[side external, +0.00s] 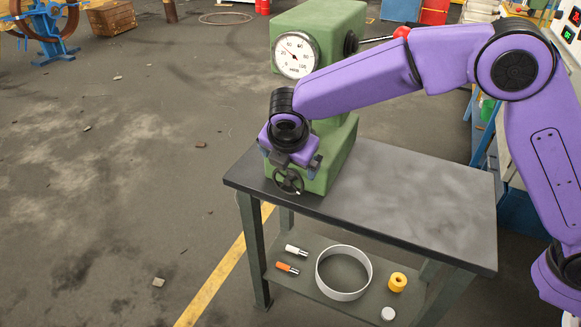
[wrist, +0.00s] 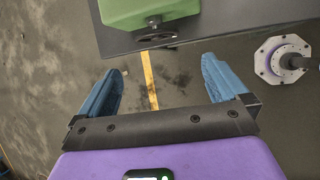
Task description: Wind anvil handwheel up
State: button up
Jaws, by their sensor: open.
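The green hardness tester (side external: 335,150) stands on the dark bench top, with a round dial gauge (side external: 296,55) on its head. The dark anvil handwheel (side external: 288,182) is on the front of its base, low, near the bench edge. In the wrist view the handwheel (wrist: 157,38) shows nearly edge-on against the green base (wrist: 150,10). My gripper (side external: 290,163) is at the handwheel in the side view, partly covering the area above it. In the wrist view its two blue fingers (wrist: 163,65) are wide apart with nothing between them, and the wheel appears beyond the fingertips. The anvil is hidden behind my wrist.
The bench top (side external: 430,200) is clear to the right of the tester. A red-knobbed lever (side external: 400,32) sticks out from the tester's head, close to my arm. A lower shelf holds a pale ring (side external: 343,272), a yellow part (side external: 397,282) and small tools.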

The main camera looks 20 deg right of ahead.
aim_at(287, 182)
jog(key=s+a+f+m+t+h, duration=0.1)
jog(key=s+a+f+t+h, duration=0.4)
jog(key=a+f+h, duration=0.25)
jog(key=shift+y, duration=0.35)
jog(key=x, duration=1.7)
jog(key=shift+w+a, duration=0.25)
jog(key=shift+w, duration=0.05)
jog(key=c, duration=0.6)
